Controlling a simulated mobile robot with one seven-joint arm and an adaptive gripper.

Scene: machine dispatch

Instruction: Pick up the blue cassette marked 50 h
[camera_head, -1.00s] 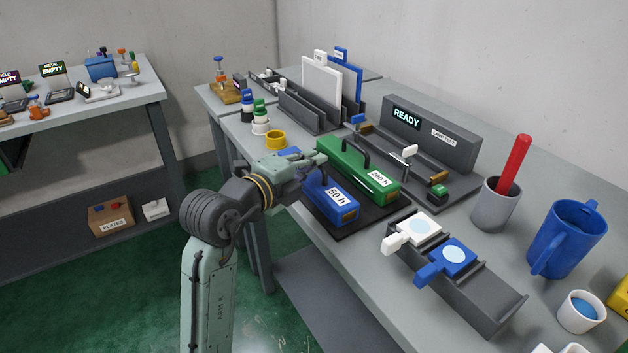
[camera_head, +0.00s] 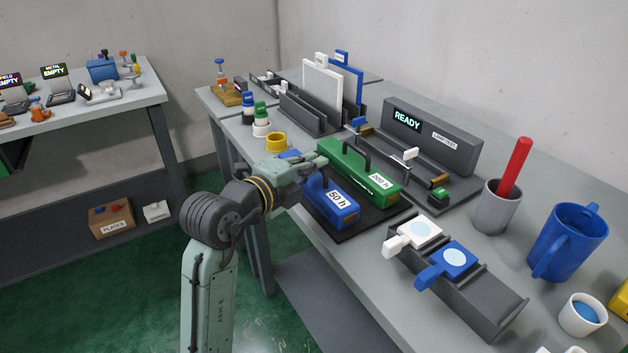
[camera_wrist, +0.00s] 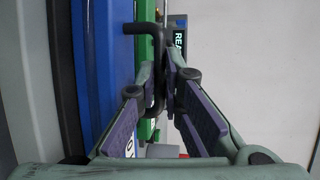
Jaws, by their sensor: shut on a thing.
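The blue cassette (camera_head: 330,204) with the "50 h" label lies on a dark mat (camera_head: 377,225) on the bench. It stands beside a green cassette (camera_head: 359,175) marked "200 h". My gripper (camera_head: 318,168) is over the blue cassette's far end, with its fingers shut on the black handle. In the wrist view the blue cassette (camera_wrist: 108,70) is at left, and my gripper (camera_wrist: 163,85) has its fingers on either side of the dark handle (camera_wrist: 158,45). The green cassette (camera_wrist: 147,14) shows just behind the handle. I cannot tell whether the blue cassette touches the mat.
A grey unit with a "READY" screen (camera_head: 432,127) stands behind the cassettes. A rack (camera_head: 483,300) with white and blue paddles is in front at right. A grey cup (camera_head: 495,208), a blue mug (camera_head: 568,240) and a yellow ring (camera_head: 275,141) are also on the bench.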

